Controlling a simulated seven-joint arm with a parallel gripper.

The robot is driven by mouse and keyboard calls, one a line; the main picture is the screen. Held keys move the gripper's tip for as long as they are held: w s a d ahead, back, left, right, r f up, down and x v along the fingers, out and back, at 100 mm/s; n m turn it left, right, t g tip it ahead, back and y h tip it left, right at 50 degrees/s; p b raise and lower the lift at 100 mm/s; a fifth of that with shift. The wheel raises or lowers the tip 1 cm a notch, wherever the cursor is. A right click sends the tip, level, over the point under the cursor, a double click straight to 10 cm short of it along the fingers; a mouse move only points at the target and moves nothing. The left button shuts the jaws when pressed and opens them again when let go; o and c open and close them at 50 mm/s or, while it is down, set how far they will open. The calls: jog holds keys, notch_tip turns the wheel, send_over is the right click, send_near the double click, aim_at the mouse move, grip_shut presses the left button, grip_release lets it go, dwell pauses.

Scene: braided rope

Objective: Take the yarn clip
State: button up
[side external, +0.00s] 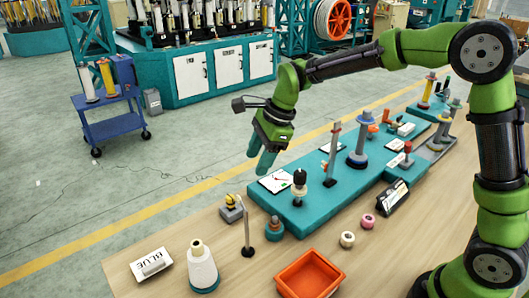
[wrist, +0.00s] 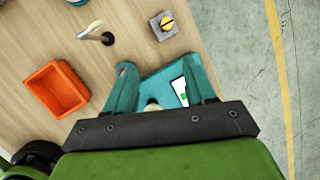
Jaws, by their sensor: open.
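My gripper (side external: 261,156) is open, with teal fingers pointing down above the far left end of the teal board (side external: 328,207). In the wrist view the two fingers (wrist: 159,66) are spread apart with nothing held. I cannot tell for certain which thing is the yarn clip. A white card (side external: 274,181) with small red and green marks lies on the board just below the gripper; its green mark also shows between the fingers in the wrist view (wrist: 181,90). A black-topped white post (side external: 299,183) stands right of the card. A pale round top is partly hidden by the gripper in the wrist view.
A yellow-knobbed grey block (side external: 231,208), a thin post on a dark base (side external: 247,240), a white cone (side external: 202,268) and an orange tray (side external: 309,275) stand on the wooden table. Taller posts and spools (side external: 360,148) rise farther right on the board.

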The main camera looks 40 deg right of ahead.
jog(key=w+r+m, duration=0.1)
jog(key=w+m, duration=0.1)
jog(key=m, duration=0.4)
send_near(231, 196)
jog(key=x, duration=0.5)
jog(key=shift+w+f, duration=0.15)
jog(key=shift+f, duration=0.05)
jog(key=shift+x, duration=2.75)
jog(key=shift+a, duration=0.1)
jog(key=shift+c, duration=0.2)
grip_shut()
jog(key=shift+r, duration=0.1)
